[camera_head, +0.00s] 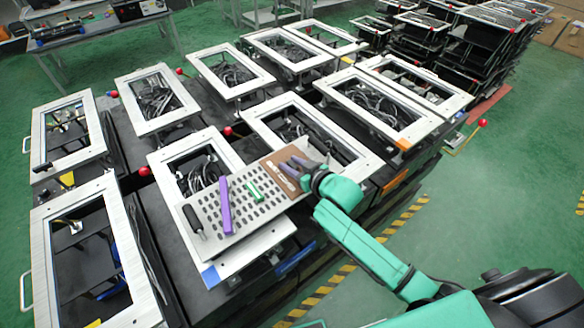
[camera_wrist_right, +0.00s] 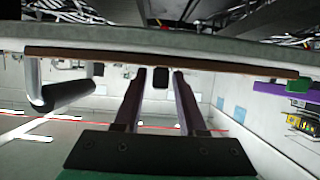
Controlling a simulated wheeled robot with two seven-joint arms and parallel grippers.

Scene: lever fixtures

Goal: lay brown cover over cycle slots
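A brown cover (camera_head: 271,170) lies at the upper right end of a light grey plate (camera_head: 240,186) with rows of dark oval slots. Its edge shows as a thin brown strip (camera_wrist_right: 220,65) across the right wrist view. My right gripper (camera_head: 298,166) is at the cover, its purple fingers over it and hiding part of it. In the right wrist view the fingers (camera_wrist_right: 159,78) stand apart, with a small black block (camera_wrist_right: 160,78) between them and gaps on both sides. I cannot tell whether they touch the cover. My left gripper is not in view.
A purple bar (camera_head: 225,205), a small green piece (camera_head: 254,192) and a black handle (camera_head: 193,220) are on the plate. White-framed fixtures (camera_head: 156,98) with cables inside surround it. Several red-knobbed levers (camera_head: 144,171) stick up between them. Green floor (camera_head: 480,200) is free at the right.

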